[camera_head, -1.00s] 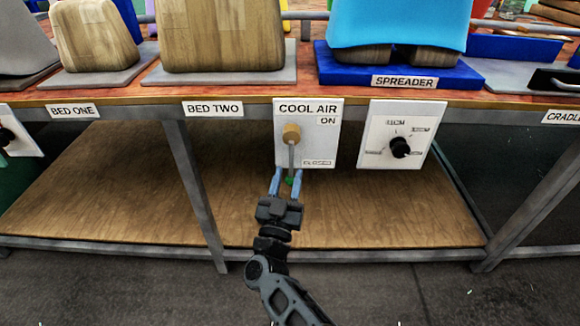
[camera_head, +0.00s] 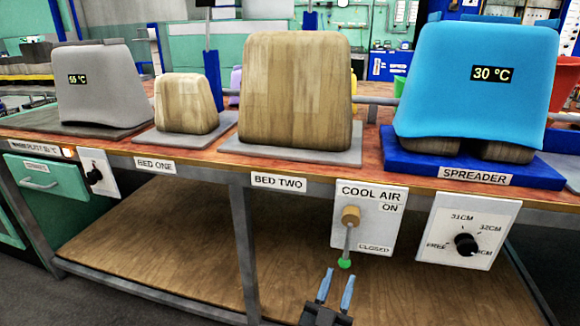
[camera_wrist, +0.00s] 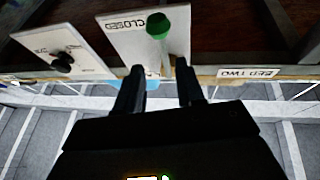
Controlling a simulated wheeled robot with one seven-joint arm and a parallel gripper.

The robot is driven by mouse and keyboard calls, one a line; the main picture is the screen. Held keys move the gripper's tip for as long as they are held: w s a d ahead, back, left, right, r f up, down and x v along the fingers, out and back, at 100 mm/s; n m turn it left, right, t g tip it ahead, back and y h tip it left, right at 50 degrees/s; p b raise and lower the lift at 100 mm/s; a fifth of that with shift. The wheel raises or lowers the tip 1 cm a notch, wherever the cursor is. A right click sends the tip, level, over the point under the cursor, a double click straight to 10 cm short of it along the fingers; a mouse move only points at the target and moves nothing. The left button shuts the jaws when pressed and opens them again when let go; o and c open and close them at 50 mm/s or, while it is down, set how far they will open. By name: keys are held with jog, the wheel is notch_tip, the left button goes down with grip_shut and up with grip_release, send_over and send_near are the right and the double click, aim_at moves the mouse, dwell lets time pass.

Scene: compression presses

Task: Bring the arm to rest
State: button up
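My gripper (camera_head: 335,288) is in the lower middle of the head view, below the cool air panel (camera_head: 378,222). Its two blue fingers are apart with nothing between them. The cool air lever (camera_head: 348,240) hangs down from its brass pivot, with its green knob (camera_head: 344,264) pointing towards CLOSED. The knob is above the fingertips in the head view and apart from them. In the wrist view the two dark fingers (camera_wrist: 160,88) are spread, and the green knob (camera_wrist: 158,25) shows beyond them, outside the grip.
The spreader dial (camera_head: 466,244) is right of the lever. On the bench stand a blue block on the spreader (camera_head: 470,90) reading 30 °C, wooden blocks on bed two (camera_head: 295,90) and bed one (camera_head: 186,103), and a grey block (camera_head: 98,85) reading 55 °C. The shelf below is bare.

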jog(key=s+d+f+n+y, duration=0.1)
jog(key=s+d+n+y, duration=0.3)
jog(key=s, duration=0.9)
jog(key=s+d+f+n+y, duration=0.1)
jog(key=s+d+n+y, duration=0.35)
jog(key=s, duration=0.85)
jog(key=s+r+m+g+y, duration=0.25)
jog(key=s+r, duration=0.25)
jog(key=s, duration=0.6)
jog(key=s+r+g, duration=0.3)
jog(key=s+r, duration=0.4)
jog(key=s, duration=0.1)
notch_tip(320, 180, up, 19)
jog(key=p, duration=1.8)
jog(key=shift+f+p, duration=0.15)
jog(key=shift+p, duration=0.25)
